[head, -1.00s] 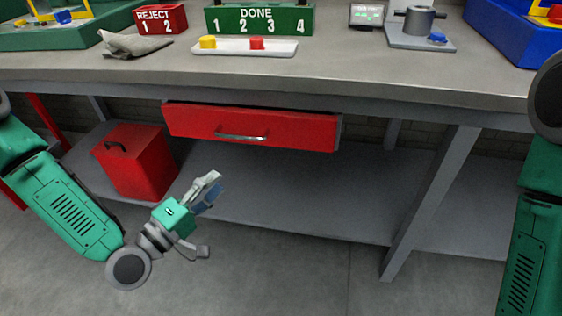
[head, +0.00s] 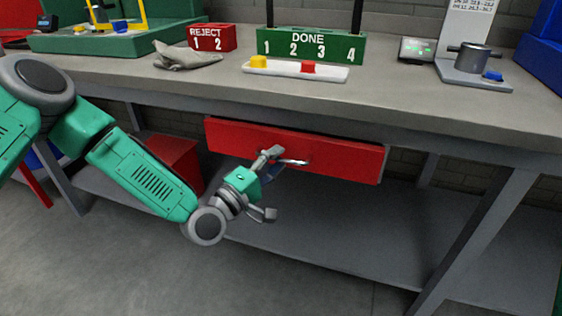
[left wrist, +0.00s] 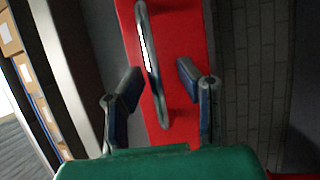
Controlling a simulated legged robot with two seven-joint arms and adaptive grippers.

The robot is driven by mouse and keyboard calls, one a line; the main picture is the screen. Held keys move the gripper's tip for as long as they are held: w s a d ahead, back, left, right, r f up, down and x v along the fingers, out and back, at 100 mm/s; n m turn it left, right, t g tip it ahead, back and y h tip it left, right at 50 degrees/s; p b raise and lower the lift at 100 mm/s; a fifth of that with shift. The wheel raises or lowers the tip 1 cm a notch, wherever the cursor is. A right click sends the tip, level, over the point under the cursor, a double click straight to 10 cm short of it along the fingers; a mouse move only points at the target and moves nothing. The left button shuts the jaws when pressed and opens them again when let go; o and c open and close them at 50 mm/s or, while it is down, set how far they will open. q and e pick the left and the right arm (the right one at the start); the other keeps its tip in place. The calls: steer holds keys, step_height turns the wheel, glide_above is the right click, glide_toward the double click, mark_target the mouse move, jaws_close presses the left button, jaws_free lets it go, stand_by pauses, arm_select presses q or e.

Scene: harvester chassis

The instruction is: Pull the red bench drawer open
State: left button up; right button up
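The red drawer (head: 345,158) sits under the bench top (head: 400,95) and looks closed. Its metal bar handle (head: 296,162) runs across the front. My left gripper (head: 270,180) is in front of the drawer at the handle's left part. In the left wrist view my left gripper (left wrist: 158,88) is open, with its two fingers apart. The handle (left wrist: 150,60) runs between them, nearer the left finger, and the red drawer front (left wrist: 185,30) lies behind it. I cannot tell whether a finger touches the handle. My right gripper is not in view.
A red box (head: 178,160) stands on the lower shelf (head: 320,235), behind my left arm. On the bench top are a grey cloth (head: 185,57), a white tray (head: 295,70) with yellow and red pieces, and a grey fixture (head: 473,65). A bench leg (head: 480,235) stands at the right.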

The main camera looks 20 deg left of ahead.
arm_select(q)
steer(key=shift+w+a, duration=0.15)
steer(key=shift+a, duration=0.4)
steer(key=d, duration=0.3)
steer(key=shift+d+r, duration=0.15)
steer(key=shift+r, duration=0.05)
jaws_close()
steer(key=shift+d, duration=0.2)
steer(key=shift+a+f, duration=0.1)
steer(key=shift+a, duration=0.75)
steer(key=shift+c, duration=0.7)
jaws_free()
steer(key=shift+a, duration=0.25)
steer(key=shift+o, duration=0.7)
steer(key=shift+a, duration=0.15)
steer(key=shift+d, duration=0.35)
steer(key=shift+s+d, duration=0.1)
steer(key=shift+s, duration=0.2)
steer(key=v, duration=1.1)
steer(key=shift+s+a+f, duration=0.15)
steer(key=shift+s+a, duration=0.1)
steer(key=shift+a, duration=0.15)
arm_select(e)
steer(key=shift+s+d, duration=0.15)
